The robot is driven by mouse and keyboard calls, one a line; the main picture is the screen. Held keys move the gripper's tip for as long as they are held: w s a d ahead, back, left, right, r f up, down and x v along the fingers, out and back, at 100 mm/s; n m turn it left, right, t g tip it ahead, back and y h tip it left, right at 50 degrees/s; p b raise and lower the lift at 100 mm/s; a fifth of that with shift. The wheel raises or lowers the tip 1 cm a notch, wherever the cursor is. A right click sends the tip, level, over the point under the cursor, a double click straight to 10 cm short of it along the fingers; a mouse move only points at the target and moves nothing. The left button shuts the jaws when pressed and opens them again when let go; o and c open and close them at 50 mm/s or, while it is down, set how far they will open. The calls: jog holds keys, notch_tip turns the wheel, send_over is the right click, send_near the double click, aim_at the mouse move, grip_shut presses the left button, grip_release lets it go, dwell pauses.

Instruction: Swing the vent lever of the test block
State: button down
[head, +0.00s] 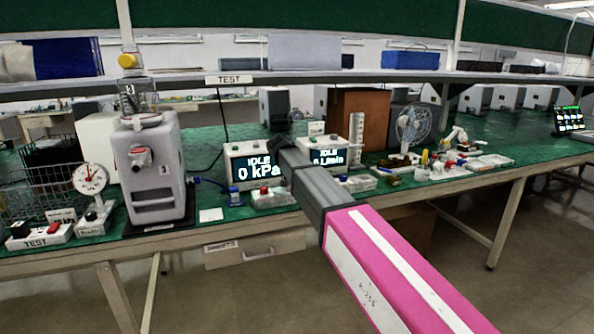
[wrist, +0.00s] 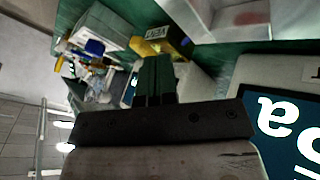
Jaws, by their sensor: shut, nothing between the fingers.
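In the wrist view a small yellow and black block (wrist: 157,48) with a white label that seems to read VENT lies just beyond my fingertips. I take it to be the test block's vent part; its lever is not clear. My gripper (wrist: 156,68) is shut and empty, its dark fingers side by side and pointing at this block. I cannot tell whether they touch it. In the head view my gripper (head: 276,143) is small and dark, above and between the two display boxes. The block cannot be made out there; my arm covers part of that area.
A kPa display box (head: 252,165) and an L/min display box (head: 329,157) stand close to my arm. A grey canister pump (head: 150,165) stands left, with a dial gauge (head: 91,180) beside it. A shelf (head: 229,79) runs overhead. A small fan (head: 411,128) stands right.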

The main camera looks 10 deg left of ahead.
jog(key=shift+x, duration=1.35)
jog(key=shift+s+d+n, duration=0.1)
jog(key=shift+d+n, duration=0.2)
jog(key=shift+n, duration=0.2)
jog(key=shift+s+d+n+t+y, duration=0.2)
jog(key=shift+d+n+t+y, duration=0.6)
jog(key=shift+d+n+y, duration=0.6)
jog(key=n, duration=0.1)
jog(key=d+n+y, duration=0.1)
jog(key=n, duration=0.1)
jog(key=shift+w+r, duration=0.1)
jog(key=shift+w, duration=0.1)
jog(key=n+y, duration=0.1)
jog(key=w+d+n, duration=0.1)
jog(key=shift+d+n+y, duration=0.15)
jog(key=shift+n+y, duration=0.15)
jog(key=shift+y, duration=0.1)
jog(key=shift+d, duration=0.2)
jog(key=shift+w+d, duration=0.15)
